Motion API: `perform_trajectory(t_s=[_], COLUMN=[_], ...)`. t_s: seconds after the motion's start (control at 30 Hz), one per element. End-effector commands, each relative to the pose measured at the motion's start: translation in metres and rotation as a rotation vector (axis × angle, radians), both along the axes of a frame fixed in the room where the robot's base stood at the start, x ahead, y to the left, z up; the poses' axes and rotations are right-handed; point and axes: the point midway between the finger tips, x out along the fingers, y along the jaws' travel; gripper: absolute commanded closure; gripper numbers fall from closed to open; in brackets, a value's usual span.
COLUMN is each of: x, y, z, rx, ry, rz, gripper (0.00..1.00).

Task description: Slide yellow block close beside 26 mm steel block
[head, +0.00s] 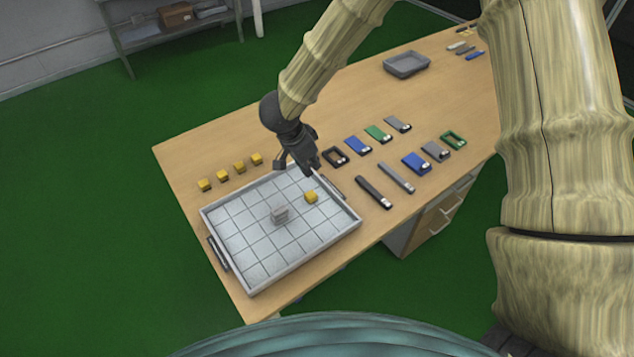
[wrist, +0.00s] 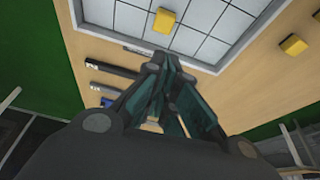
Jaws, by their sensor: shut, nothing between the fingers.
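The yellow block (head: 311,197) sits inside the gridded tray (head: 251,290), toward its right side. It also shows near the top of the wrist view (wrist: 165,20). The steel block (head: 280,214) stands near the tray's middle, to the left of the yellow block with a clear gap between them; its size cannot be read. My gripper (head: 312,170) is over the tray's far right edge, beyond the yellow block and apart from it. In the wrist view my gripper's fingers (wrist: 160,62) come together with nothing held.
Several yellow blocks (head: 222,175) stand in a row on the table behind the tray. Black, blue, green and grey parts (head: 358,146) lie to the right of the tray. A grey bin (head: 407,64) stands farther back. The tray has raised walls and dark handles.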

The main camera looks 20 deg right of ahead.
Motion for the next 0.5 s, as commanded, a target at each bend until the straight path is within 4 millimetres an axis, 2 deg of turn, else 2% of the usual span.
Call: perform_trajectory(t_s=[0.23,0.5], x=[0.002,0.008], y=[-0.005,-0.018], z=[-0.018,-0.058], rx=[-0.001,-0.002], ry=[0.002,0.001], rz=[0.003,0.003], gripper=[1.00,1.00])
